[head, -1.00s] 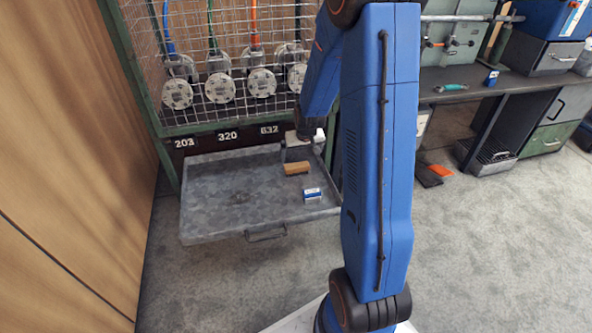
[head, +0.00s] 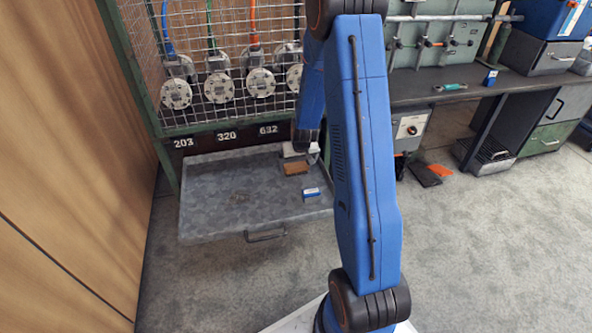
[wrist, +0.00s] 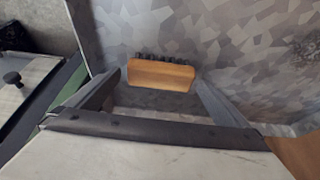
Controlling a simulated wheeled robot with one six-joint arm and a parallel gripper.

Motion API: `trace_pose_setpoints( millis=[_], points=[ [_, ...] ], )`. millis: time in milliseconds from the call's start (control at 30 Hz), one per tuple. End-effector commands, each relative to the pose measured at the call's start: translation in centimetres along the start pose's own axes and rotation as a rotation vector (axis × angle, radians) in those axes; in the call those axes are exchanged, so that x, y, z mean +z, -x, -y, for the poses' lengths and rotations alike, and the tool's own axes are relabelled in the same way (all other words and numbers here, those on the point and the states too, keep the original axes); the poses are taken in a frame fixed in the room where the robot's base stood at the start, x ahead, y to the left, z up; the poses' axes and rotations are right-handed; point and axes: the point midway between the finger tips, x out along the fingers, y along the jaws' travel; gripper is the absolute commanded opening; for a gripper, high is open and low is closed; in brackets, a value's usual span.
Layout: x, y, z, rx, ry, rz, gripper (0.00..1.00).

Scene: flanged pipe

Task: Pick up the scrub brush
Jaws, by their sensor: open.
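The scrub brush, a tan wooden block with a row of dark bristles, lies on the grey metal tray in the wrist view (wrist: 162,73). In the head view the brush (head: 296,168) is near the tray's back right corner. My gripper (wrist: 158,78) is open, with its two fingers on the left and right of the brush in the wrist view. I cannot tell whether they touch it. In the head view my arm hides most of the gripper.
The tray (head: 215,215) juts out below a wire-mesh cage (head: 225,105) with several flanged pipes behind. A small blue and white box (head: 311,194) sits in front of the brush. A workbench (head: 440,95) stands at the right. The tray's left part is mostly clear.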

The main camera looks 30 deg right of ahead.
Motion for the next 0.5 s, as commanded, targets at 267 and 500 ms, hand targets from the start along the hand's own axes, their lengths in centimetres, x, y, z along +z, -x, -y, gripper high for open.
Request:
trace_pose_setpoints(
  millis=[267, 500],
  points=[
    [-0.3, -1.9, 0.1, 0.003, 0.001, 0.001, 1.00],
    [-0.2, -3.0, 0.1, 0.002, 0.002, 0.001, 1.00]
  ],
)
